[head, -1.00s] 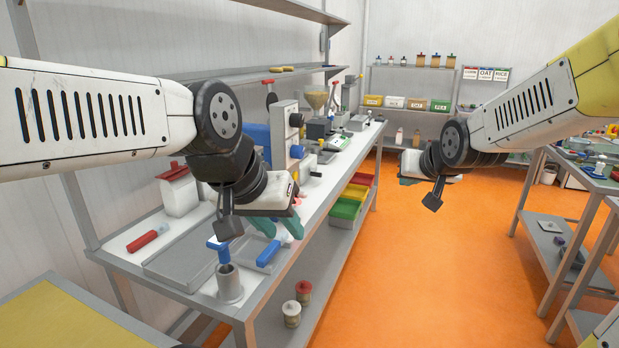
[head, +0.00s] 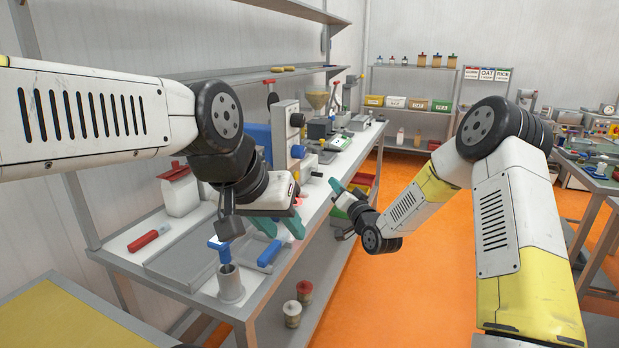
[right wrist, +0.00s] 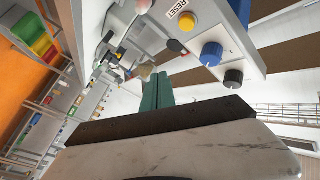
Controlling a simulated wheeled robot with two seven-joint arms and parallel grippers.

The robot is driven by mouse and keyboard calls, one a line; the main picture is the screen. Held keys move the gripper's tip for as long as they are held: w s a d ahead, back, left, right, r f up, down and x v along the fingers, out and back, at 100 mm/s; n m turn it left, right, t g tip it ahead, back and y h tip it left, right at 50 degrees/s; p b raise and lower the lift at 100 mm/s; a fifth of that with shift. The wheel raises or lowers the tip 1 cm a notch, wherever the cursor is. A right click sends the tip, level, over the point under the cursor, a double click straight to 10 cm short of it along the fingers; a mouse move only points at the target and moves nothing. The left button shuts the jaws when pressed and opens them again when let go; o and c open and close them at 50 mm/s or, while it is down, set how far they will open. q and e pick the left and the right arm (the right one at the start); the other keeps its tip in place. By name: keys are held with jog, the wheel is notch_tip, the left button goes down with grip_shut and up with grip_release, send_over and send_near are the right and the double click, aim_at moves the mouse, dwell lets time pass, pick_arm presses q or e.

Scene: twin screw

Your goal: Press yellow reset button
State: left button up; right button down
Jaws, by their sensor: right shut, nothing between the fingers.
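The yellow reset button (right wrist: 187,21) sits on a grey machine panel with a RESET label (right wrist: 177,8) beside it, near the top of the right wrist view. A blue knob (right wrist: 211,53) and a black knob (right wrist: 233,78) are on the same panel. My right gripper (right wrist: 158,78) has its teal fingers together, empty, pointing toward the machine and apart from the button. In the head view the right gripper (head: 338,186) is at the right of the machine (head: 284,125), past the bench's front edge. My left gripper (head: 279,224) is open over the bench, its teal fingers spread.
The bench (head: 345,158) holds a grey tray (head: 172,262), a red-handled tool (head: 150,237), a blue-handled tool (head: 270,252) and a metal cup (head: 230,285). Coloured bins (head: 362,180) are below the bench. The orange floor (head: 440,265) is open at right.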

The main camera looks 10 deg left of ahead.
dwell(0.3)
jog(key=w+a, duration=0.1)
jog(key=a, duration=0.7)
jog(key=shift+w+a, duration=0.3)
jog(key=shift+w, duration=0.05)
jog(key=shift+a, duration=0.2)
dwell(1.7)
jog(key=shift+a, duration=0.25)
jog(key=shift+w+a, duration=0.15)
jog(key=shift+a, duration=0.3)
dwell(0.9)
jog(key=shift+s+d, duration=0.2)
jog(key=shift+d, duration=0.65)
jog(key=shift+s+d, duration=0.25)
jog(key=shift+d, duration=1)
jog(key=shift+s+d, duration=0.25)
jog(key=shift+d, duration=1)
